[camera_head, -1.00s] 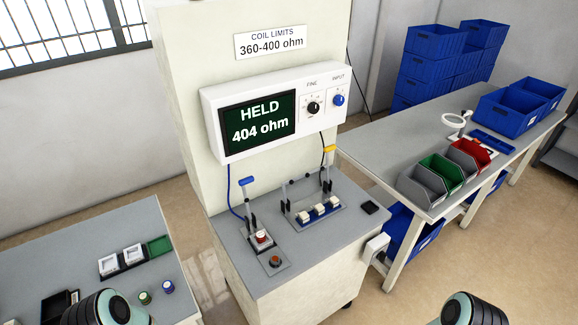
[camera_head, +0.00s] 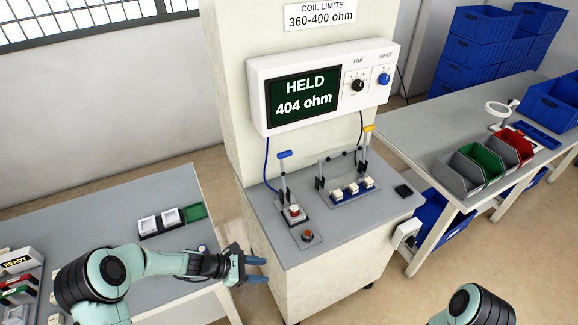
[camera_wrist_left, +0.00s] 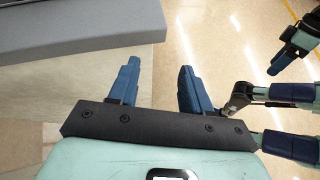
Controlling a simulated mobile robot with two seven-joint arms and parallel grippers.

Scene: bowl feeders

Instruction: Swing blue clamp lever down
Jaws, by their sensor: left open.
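The blue clamp lever (camera_head: 284,155) stands upright at the left of the test station's top, its blue handle at the upper end. Below it is a small clamp fixture (camera_head: 294,213) holding a red-and-white part. My left gripper (camera_head: 258,270) is open and empty, beside the station's left side and below its top, left of and lower than the lever. Its two blue fingers (camera_wrist_left: 157,85) show apart in the left wrist view, with nothing between them. My right arm shows at the lower right of the head view, but its gripper is out of that view.
A yellow-handled lever (camera_head: 368,129) stands upright behind a row of white blocks (camera_head: 352,190). A red button (camera_head: 307,235) sits in front of the clamp. The display (camera_head: 303,97) reads HELD 404 ohm. A grey table (camera_head: 120,235) with trays is at left; bins stand at right.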

